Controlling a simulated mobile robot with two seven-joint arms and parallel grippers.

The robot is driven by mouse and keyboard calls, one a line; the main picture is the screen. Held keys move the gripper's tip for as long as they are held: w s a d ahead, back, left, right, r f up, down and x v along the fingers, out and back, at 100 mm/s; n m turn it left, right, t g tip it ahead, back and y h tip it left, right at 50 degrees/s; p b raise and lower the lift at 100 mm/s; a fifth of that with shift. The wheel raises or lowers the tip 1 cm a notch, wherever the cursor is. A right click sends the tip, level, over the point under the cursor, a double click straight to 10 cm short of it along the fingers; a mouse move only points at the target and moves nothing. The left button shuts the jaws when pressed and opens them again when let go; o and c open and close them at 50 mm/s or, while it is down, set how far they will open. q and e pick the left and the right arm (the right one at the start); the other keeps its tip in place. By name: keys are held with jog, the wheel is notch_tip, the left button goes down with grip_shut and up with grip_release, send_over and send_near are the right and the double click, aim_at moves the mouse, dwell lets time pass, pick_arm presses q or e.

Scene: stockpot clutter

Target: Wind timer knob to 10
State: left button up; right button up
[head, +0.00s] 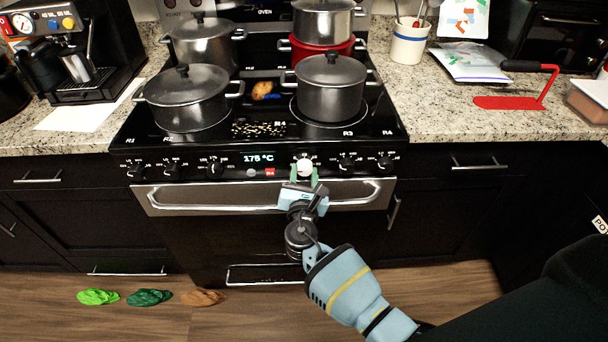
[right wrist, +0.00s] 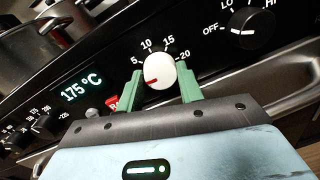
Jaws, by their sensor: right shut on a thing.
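The timer knob is a round white dial (head: 305,164) on the black stove control panel. In the right wrist view the white knob (right wrist: 162,70) carries a red pointer mark on its lower left, aimed left and below the printed 5. The numbers 5, 10, 15 and 20 (right wrist: 184,54) arc over the knob, and the 10 is at its upper left. My right gripper (head: 299,175) has its green fingers on both sides of the knob and is shut on it. The left finger covers part of the panel beside the knob. My left gripper is not in view.
The display (head: 259,158) reads 175 °C, with a small red button (head: 270,172) beside it. Black knobs (head: 347,163) flank the timer. The oven handle (head: 215,199) runs just below. Grey pots (head: 188,98) stand on the cooktop above.

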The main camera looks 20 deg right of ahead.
jog(key=m+b, duration=0.1)
jog(key=m, duration=0.2)
jog(key=shift+f+m, duration=0.15)
jog(key=shift+m, duration=0.15)
jog(key=m+b, duration=0.2)
jog(key=m, duration=0.2)
jog(key=shift+g+y, duration=0.3)
jog(key=m+b, duration=0.2)
jog(key=m, duration=0.3)
jog(key=shift+y, duration=0.3)
jog(key=m+b, duration=0.1)
jog(key=m, duration=0.1)
jog(key=shift+m, duration=0.4)
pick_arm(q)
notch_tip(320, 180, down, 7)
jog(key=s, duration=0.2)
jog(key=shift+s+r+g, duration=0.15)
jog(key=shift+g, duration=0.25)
pick_arm(e)
jog(key=shift+d+r+m, duration=0.1)
jog(key=shift+r+m, duration=0.1)
jog(key=shift+m, duration=0.3)
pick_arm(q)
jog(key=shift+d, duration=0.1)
